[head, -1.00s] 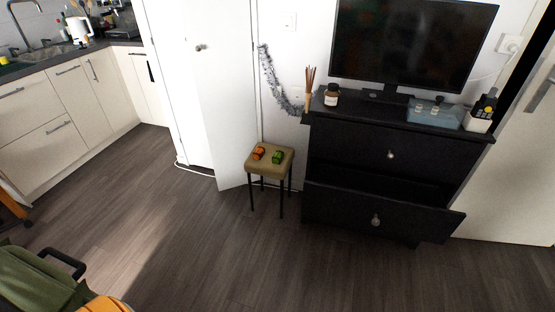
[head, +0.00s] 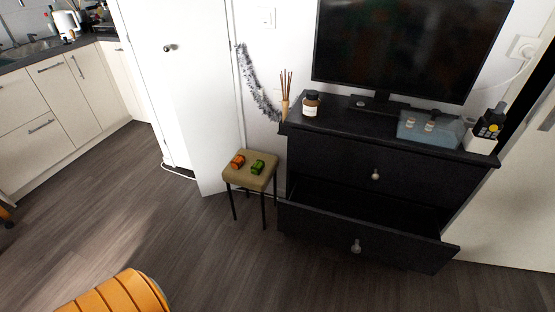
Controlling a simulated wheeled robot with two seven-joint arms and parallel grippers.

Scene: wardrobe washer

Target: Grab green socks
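The green socks (head: 257,167) lie as a small bundle on the right part of a square stool's tan seat (head: 248,180). An orange bundle (head: 238,161) of similar size lies beside them on the left, with a small gap between. The stool stands on the floor, left of the black dresser. Neither of my grippers shows in the head view.
The black dresser (head: 376,157) has its lower drawer (head: 357,245) pulled open beside the stool. A white door (head: 178,80) stands behind the stool. An orange striped rounded object (head: 122,296) is at the bottom left. The floor (head: 190,245) before the stool is clear.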

